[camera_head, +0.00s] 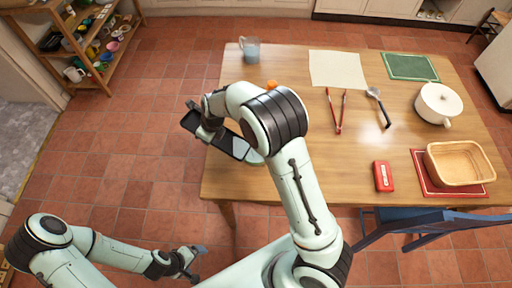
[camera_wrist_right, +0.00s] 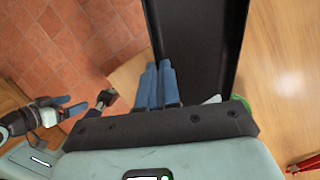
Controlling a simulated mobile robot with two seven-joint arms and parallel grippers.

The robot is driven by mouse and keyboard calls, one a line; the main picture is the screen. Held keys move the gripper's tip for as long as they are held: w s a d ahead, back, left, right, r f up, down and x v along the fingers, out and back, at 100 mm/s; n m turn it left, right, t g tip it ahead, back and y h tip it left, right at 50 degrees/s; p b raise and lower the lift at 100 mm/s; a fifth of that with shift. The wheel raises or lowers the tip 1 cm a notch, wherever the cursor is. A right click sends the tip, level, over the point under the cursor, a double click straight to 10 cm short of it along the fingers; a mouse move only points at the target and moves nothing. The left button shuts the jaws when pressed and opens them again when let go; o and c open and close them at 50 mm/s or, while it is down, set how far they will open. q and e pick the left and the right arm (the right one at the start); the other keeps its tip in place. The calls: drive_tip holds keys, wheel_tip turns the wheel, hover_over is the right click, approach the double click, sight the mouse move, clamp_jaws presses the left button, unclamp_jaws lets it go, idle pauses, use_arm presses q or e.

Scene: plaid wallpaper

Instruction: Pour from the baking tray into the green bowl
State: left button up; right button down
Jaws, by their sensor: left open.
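The dark baking tray (camera_head: 233,146) is at the table's left edge in the head view, partly behind my right arm. It fills the upper middle of the right wrist view (camera_wrist_right: 205,40), and no contents show in the part I see. My right gripper (camera_wrist_right: 166,80) is shut on the tray, its blue fingers at the near end. A small green curved edge (camera_wrist_right: 241,103), perhaps the green bowl, shows beside the tray in the wrist view; the rest is hidden. My left gripper (camera_head: 190,264) is open and empty, low over the floor, left of the table.
The wooden table (camera_head: 300,165) holds a glass mug (camera_head: 250,50), cloth (camera_head: 337,69), red tongs (camera_head: 338,112), ladle (camera_head: 378,105), white pot (camera_head: 438,103), red box (camera_head: 383,176) and basket (camera_head: 460,162). A blue chair (camera_head: 425,222) stands at the front. An orange item (camera_head: 271,85) peeks past my arm.

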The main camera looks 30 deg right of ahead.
sight(218, 144)
drive_tip(key=shift+s+d+r+t+y, duration=0.2)
drive_tip(key=shift+d+r+y, duration=0.1)
drive_tip(key=shift+d+y, duration=0.15)
drive_tip(key=shift+s+d+r+t+y, duration=0.15)
drive_tip(key=shift+d+r+y, duration=0.1)
drive_tip(key=shift+d+y, duration=0.15)
idle(0.6)
drive_tip(key=shift+s+d+r+y, duration=0.1)
drive_tip(key=shift+d+r+y, duration=0.1)
drive_tip(key=shift+r+y, duration=0.15)
drive_tip(key=shift+s+d+r+t, duration=0.1)
drive_tip(key=shift+d+r+t, duration=0.1)
drive_tip(key=shift+t, duration=0.05)
drive_tip(key=shift+s+d+r+y, duration=0.1)
drive_tip(key=shift+d+r+y, duration=0.15)
drive_tip(key=shift+r+y, duration=0.15)
drive_tip(key=shift+s+d+r+y, duration=0.15)
drive_tip(key=shift+d+r+y, duration=0.15)
drive_tip(key=shift+d, duration=0.05)
drive_tip(key=shift+s+d+r+t+y, duration=0.3)
drive_tip(key=shift+d+r+t+y, duration=0.2)
drive_tip(key=shift+d+r+y, duration=0.15)
